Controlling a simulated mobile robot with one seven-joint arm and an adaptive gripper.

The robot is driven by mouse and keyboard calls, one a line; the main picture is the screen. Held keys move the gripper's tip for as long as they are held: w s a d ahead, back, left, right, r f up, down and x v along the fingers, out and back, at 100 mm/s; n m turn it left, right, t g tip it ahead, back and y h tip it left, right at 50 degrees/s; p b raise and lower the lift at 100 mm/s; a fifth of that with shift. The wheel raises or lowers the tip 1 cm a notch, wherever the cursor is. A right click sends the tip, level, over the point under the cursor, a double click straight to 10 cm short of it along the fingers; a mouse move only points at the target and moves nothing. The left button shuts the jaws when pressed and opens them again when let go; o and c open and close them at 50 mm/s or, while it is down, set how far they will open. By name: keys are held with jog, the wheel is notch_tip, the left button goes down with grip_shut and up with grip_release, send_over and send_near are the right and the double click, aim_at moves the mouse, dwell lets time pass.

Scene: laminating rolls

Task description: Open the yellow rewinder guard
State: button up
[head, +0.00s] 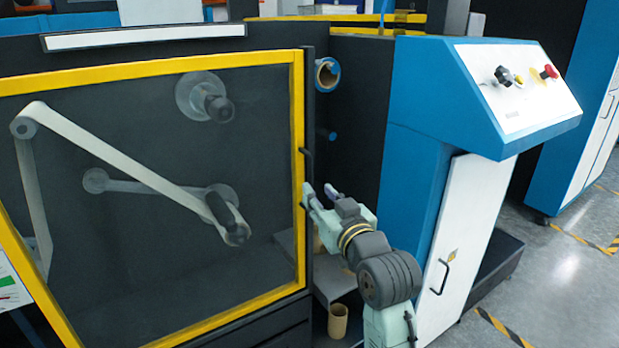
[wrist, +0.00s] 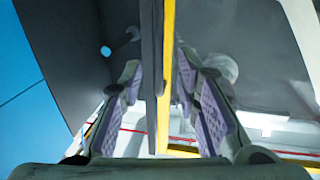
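The yellow-framed guard (head: 299,110) with its clear panel stands at the left in the head view. Its right edge lies along a dark upright, with no clear gap showing. A small black handle (head: 307,164) is on that edge. My gripper (head: 320,191) is at this edge, just below the visible part of the handle. In the wrist view my gripper (wrist: 160,92) is open, with one finger on each side of a dark bar (wrist: 147,70) and the yellow edge (wrist: 167,60). Narrow gaps show beside both. I cannot tell whether the dark bar is the handle or the upright.
A blue control console (head: 420,100) with knobs and a red button stands right of the guard. Its white door (head: 462,225) has a black handle. A cardboard core (head: 338,320) sits low beside my arm. Open floor (head: 560,280) lies at the right.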

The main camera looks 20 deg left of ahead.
aim_at(311, 183)
jog(key=p+x, duration=0.1)
jog(key=x, duration=0.5)
jog(key=shift+w+a, duration=0.2)
jog(key=shift+w, duration=0.05)
grip_shut()
dwell(0.6)
